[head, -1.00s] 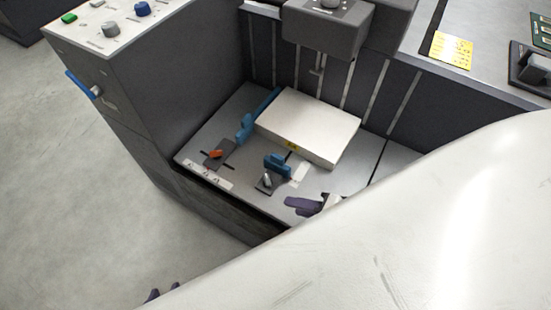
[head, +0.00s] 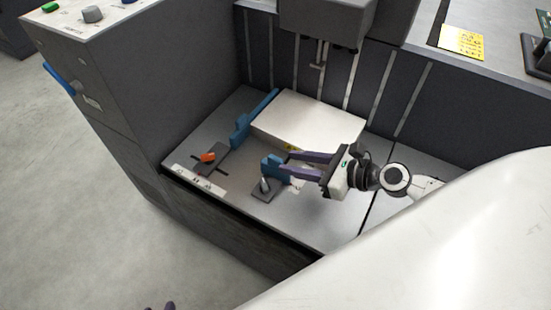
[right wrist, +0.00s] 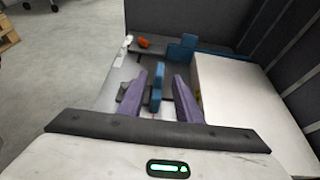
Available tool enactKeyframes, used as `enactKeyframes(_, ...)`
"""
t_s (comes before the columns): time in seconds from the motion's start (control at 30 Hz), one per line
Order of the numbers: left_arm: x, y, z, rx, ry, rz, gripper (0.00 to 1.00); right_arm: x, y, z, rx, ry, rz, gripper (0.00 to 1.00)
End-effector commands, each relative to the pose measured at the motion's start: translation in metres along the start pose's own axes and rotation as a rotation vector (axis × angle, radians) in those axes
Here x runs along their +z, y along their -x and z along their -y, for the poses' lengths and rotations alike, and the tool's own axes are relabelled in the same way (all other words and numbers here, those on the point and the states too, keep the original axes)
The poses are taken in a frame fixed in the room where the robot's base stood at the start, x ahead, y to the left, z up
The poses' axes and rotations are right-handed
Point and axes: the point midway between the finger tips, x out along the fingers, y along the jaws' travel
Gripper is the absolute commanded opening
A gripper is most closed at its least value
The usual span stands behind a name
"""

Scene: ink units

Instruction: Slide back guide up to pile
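The white paper pile (head: 315,118) lies on the grey tray floor; its edge also fills the right of the right wrist view (right wrist: 240,95). A small blue guide (head: 270,166) stands at the pile's near side, by a plate with a grey lever (head: 264,185). In the head view I cannot tell whether it touches the pile. My right gripper (head: 289,163) reaches in from the right, its purple fingers on either side of this guide (right wrist: 156,84). Gaps show between guide and fingers. Only purple tips of my left gripper (head: 160,307) show at the bottom edge.
A longer blue guide (head: 241,128) stands along the pile's left side, by a plate with an orange lever (head: 208,157). Dark ribbed walls close off the back. A grey housing (head: 325,22) overhangs the pile. The cabinet (head: 110,100) bounds the left.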

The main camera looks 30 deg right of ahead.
Motion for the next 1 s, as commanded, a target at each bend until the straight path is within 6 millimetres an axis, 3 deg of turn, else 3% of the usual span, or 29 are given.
enactKeyframes(0.33,0.002,-0.002,0.001,-0.003,-0.006,0.007,0.31,0.001,-0.051,0.0,0.0,0.002,0.002,0.31)
enactKeyframes(0.77,0.0,-0.002,0.002,-0.003,-0.006,0.004,0.31,0.0,-0.063,-0.001,0.002,0.002,0.0,0.31)
enactKeyframes(1.0,0.0,-0.002,0.002,-0.003,-0.006,0.002,0.31,0.0,-0.062,-0.001,0.001,0.002,0.0,0.0)
